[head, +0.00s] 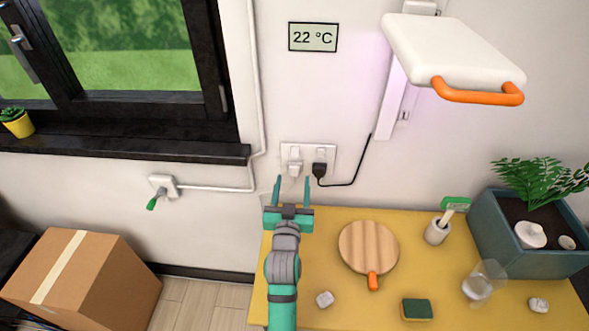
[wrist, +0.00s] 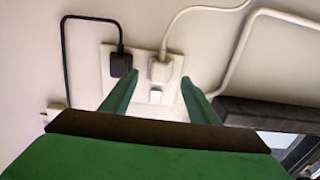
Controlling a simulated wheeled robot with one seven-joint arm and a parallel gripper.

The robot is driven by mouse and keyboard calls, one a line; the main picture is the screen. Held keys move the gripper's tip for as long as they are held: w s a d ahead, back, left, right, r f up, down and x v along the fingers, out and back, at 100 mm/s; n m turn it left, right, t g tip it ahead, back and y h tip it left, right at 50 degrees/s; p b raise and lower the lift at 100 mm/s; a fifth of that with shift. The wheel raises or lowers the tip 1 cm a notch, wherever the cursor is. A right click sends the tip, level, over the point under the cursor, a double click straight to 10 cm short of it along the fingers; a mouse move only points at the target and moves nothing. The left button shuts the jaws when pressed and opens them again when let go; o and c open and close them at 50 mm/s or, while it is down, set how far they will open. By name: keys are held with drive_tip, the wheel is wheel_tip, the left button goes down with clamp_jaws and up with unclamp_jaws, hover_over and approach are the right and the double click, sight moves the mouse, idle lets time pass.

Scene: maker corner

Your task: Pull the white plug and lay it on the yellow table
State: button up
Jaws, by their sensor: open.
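The white plug (head: 294,168) sits in the left socket of a white wall plate (head: 330,149). In the wrist view the white plug (wrist: 162,71) has a white cable leaving toward the top. My gripper (head: 293,182) is open and points at the wall plate. In the wrist view my gripper (wrist: 159,80) has one green finger on each side of the white plug; nothing is held. I cannot tell how far the fingertips are from the plug. The yellow table (head: 380,300) stands below, to the right of my arm.
A black plug (head: 319,169) with a black cable sits beside the white one. On the table are a round wooden board (head: 368,245), a sponge (head: 417,309), a glass (head: 483,281), a brush holder (head: 437,232) and a planter (head: 525,255). A cardboard box (head: 85,280) stands left.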

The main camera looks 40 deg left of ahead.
sight(294, 173)
drive_tip(key=shift+x, duration=2.05)
clamp_jaws()
drive_tip(key=shift+s+d, duration=0.45)
drive_tip(key=shift+s, duration=0.45)
drive_tip(key=shift+s+d, duration=0.4)
drive_tip(key=shift+d, duration=0.1)
drive_tip(key=shift+v, duration=1.4)
drive_tip(key=shift+a, duration=0.1)
